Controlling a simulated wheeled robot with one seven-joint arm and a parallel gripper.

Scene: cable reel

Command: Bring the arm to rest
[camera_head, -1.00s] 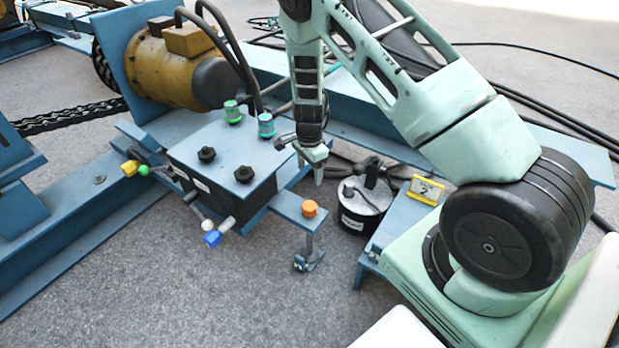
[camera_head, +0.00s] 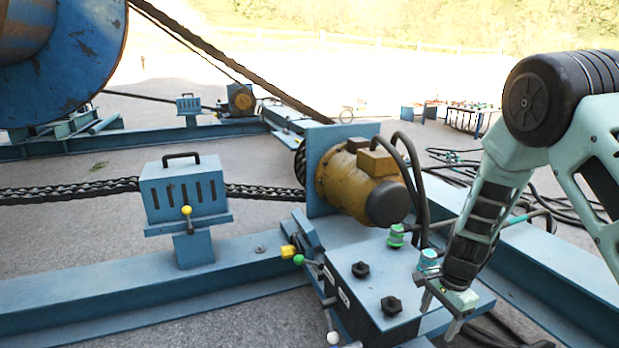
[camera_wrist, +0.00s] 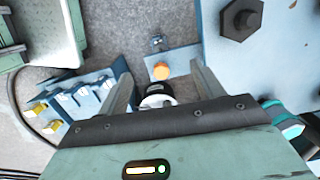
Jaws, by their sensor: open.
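My gripper (camera_head: 440,314) is at the lower right in the head view, at the end of my pale green arm, pointing down beside the blue control box (camera_head: 378,284). In the wrist view its two fingers (camera_wrist: 162,90) are spread apart, with nothing held between them. Beyond and below them are an orange cap (camera_wrist: 160,71) on a blue bracket and a round canister (camera_wrist: 157,96), partly hidden by my gripper body.
The box carries black knobs (camera_head: 391,306) and teal and green connectors (camera_head: 395,236) close to my gripper. A yellow motor (camera_head: 345,180) with black hoses stands behind it. A blue lever box (camera_head: 184,190), a chain and a large reel (camera_head: 62,65) are at left.

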